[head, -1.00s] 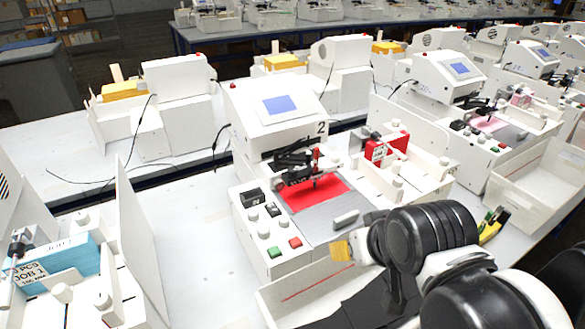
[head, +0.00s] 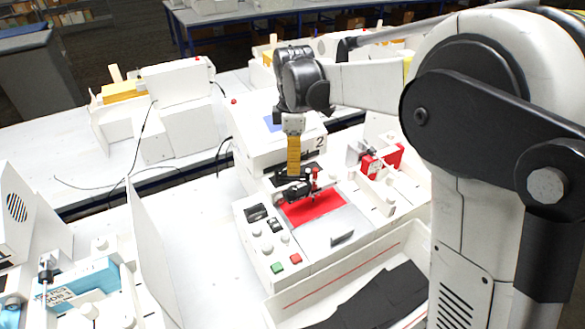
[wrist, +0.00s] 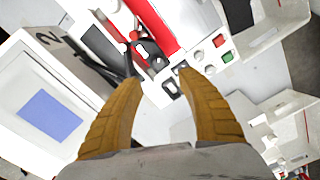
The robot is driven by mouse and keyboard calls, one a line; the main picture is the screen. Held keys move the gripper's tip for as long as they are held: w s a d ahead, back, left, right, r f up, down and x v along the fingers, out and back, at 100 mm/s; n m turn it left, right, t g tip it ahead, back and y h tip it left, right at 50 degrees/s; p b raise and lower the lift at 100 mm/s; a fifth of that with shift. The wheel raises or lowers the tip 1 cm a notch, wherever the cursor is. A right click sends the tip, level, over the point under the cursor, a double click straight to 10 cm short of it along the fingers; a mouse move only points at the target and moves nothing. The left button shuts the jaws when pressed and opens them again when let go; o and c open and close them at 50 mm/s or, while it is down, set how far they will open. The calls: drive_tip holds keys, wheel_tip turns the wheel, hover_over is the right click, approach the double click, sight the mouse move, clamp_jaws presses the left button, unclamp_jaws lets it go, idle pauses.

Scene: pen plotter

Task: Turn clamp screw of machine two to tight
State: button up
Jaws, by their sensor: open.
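Machine two (head: 262,143) is a white plotter with a "2" on its housing. Its black pen carriage (head: 292,190) carries a red upright part (head: 315,182) over a red sheet (head: 310,208). In the wrist view the carriage (wrist: 148,52) shows between and beyond my fingertips. I cannot clearly tell the clamp screw apart from the carriage's dark parts. My gripper (head: 293,173) points down with yellow-brown fingers, just above or in front of the carriage. In the wrist view my gripper (wrist: 157,76) is open, with nothing between its fingers.
A control panel with a green button (head: 277,267) and a red button (head: 296,258) lies in front of the carriage. A white front tray (head: 345,275) holds dark material. A red block (head: 382,161) stands to the right. A white upright panel (head: 160,250) stands to the left.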

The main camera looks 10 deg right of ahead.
sight(292, 188)
drive_tip(key=f+b, duration=0.1)
drive_tip(key=f, duration=0.4)
drive_tip(key=f+b, duration=0.1)
drive_tip(key=f, duration=0.5)
drive_tip(key=shift+w+a, duration=0.15)
drive_tip(key=shift+w, duration=0.05)
clamp_jaws()
